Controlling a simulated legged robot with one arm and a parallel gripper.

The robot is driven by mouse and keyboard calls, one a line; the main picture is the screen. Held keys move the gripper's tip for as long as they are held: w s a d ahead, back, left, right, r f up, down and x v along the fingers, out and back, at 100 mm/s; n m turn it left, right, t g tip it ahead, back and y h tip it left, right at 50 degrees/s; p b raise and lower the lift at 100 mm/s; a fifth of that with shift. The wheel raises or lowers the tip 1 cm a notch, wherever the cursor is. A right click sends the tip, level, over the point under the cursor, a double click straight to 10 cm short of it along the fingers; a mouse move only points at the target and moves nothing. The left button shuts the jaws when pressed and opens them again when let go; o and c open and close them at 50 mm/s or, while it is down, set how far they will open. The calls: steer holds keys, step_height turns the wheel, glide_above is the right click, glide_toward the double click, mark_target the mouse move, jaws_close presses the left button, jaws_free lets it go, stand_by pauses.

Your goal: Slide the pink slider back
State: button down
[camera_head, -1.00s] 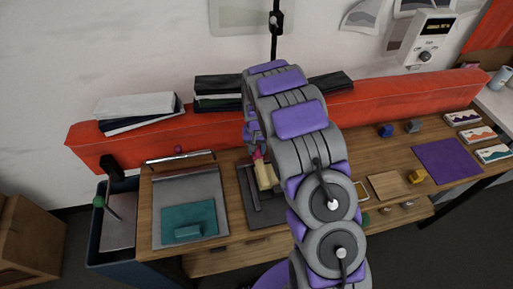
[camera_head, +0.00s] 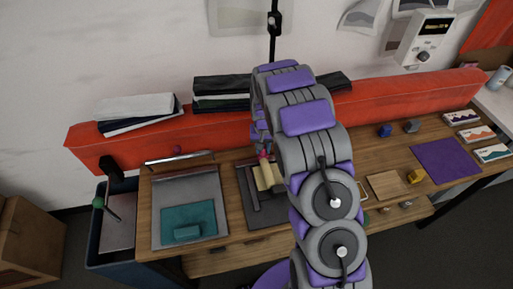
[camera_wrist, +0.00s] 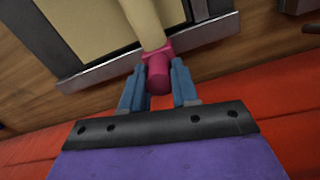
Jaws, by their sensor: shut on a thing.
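The pink slider (camera_wrist: 158,74) is a short, round-ended knob at the end of a cream bar (camera_wrist: 144,22) in the wrist view. My gripper (camera_wrist: 157,86) is shut on the knob, with one blue finger on each side. In the head view the pink knob (camera_head: 264,155) shows beside my arm, above a cream piece (camera_head: 266,178) on a dark grey framed unit (camera_head: 252,196). My arm hides the right part of that unit and most of my gripper there.
A grey board with a teal sheet (camera_head: 180,220) lies left on the wooden table. A red padded bar (camera_head: 400,95) runs along the back. A purple mat (camera_head: 446,161), a wooden square and small blocks lie right. A blue bin (camera_head: 97,235) stands at the left end.

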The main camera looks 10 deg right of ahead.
steer(key=d+p, duration=0.1)
steer(key=d, duration=1.6)
steer(key=c, duration=0.8)
jaws_free()
steer(key=shift+c, duration=0.2)
steer(key=shift+r, duration=0.1)
step_height(320, 180, up, 17)
steer(key=p, duration=0.1)
